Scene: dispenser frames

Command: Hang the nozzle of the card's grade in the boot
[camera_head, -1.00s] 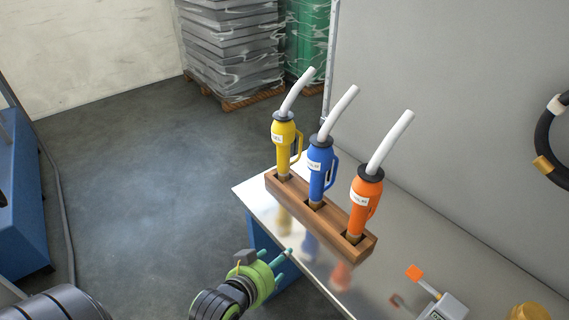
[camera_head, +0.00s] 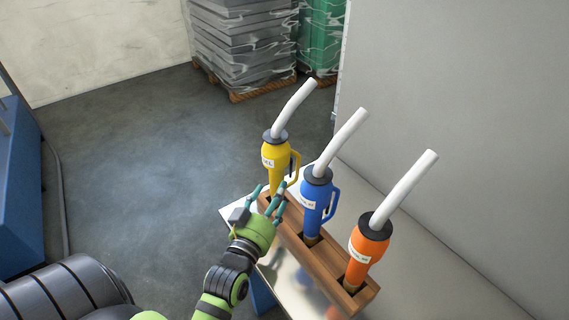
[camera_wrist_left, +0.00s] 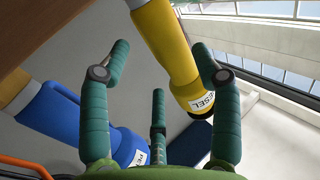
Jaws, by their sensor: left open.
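A yellow nozzle (camera_head: 275,165), a blue nozzle (camera_head: 314,197) and an orange nozzle (camera_head: 365,250) stand upright in a wooden rack (camera_head: 322,266), each with a white spout pointing up. My left gripper (camera_head: 268,194) is open, with its fingers close to the lower part of the yellow nozzle. In the left wrist view the yellow nozzle (camera_wrist_left: 165,42) lies between and beyond the spread fingers; its label partly reads "ESEL". The blue nozzle (camera_wrist_left: 65,118) is at the left there, its label mostly hidden. I see neither the card nor the boot now. My right gripper is out of view.
The rack stands on a shiny metal bench (camera_head: 400,232) against a grey panel (camera_head: 450,90). A wrapped grey stack (camera_head: 243,45) on a pallet and a green one stand at the back. Open floor (camera_head: 140,150) lies to the left.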

